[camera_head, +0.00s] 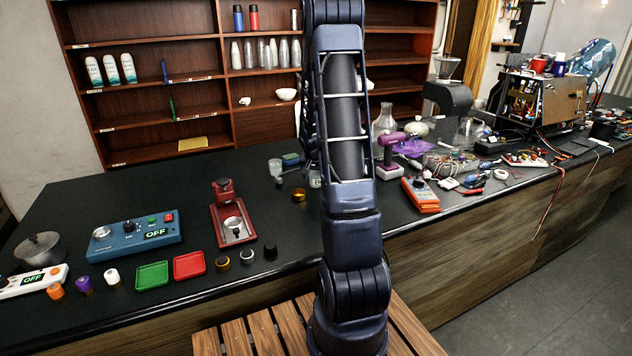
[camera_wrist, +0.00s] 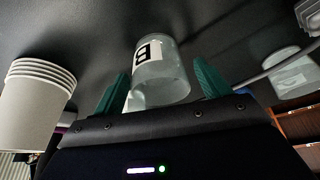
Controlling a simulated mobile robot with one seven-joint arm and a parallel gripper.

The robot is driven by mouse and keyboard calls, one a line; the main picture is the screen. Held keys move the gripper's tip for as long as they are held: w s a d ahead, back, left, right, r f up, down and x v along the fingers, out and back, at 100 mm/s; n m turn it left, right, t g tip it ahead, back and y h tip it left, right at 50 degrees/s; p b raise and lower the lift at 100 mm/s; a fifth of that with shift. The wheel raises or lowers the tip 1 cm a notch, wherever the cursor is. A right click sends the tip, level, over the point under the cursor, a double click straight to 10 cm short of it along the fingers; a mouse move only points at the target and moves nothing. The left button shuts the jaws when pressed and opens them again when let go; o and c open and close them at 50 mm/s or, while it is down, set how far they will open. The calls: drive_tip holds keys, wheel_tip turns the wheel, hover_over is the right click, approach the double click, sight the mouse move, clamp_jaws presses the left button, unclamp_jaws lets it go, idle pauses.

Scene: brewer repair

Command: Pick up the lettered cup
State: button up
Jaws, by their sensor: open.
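The lettered cup (camera_wrist: 168,82) is a clear, frosted-looking cup with a white label and a black letter B. In the wrist view it stands between the two green fingers of my gripper (camera_wrist: 160,88), with visible space on either side. The fingers are spread open and hold nothing. In the head view my arm hides the gripper; part of a clear cup with a pale label (camera_head: 315,180) shows at the arm's left edge, and it may be the same cup.
A stack of white cups (camera_wrist: 38,98) stands close on the left in the wrist view, and another clear labelled cup (camera_wrist: 292,74) is at the right beside a grey cable. In the head view a clear cup (camera_head: 275,167) and an amber dish (camera_head: 299,194) are left of my arm.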

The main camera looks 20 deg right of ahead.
drive_tip(key=shift+w+d+f, duration=0.15)
drive_tip(key=shift+w+f, duration=0.1)
drive_tip(key=shift+f, duration=0.35)
drive_tip(key=c, duration=1.1)
drive_tip(key=shift+r, duration=0.25)
wheel_tip(320, 180, up, 20)
drive_tip(key=shift+f, duration=0.25)
idle(0.4)
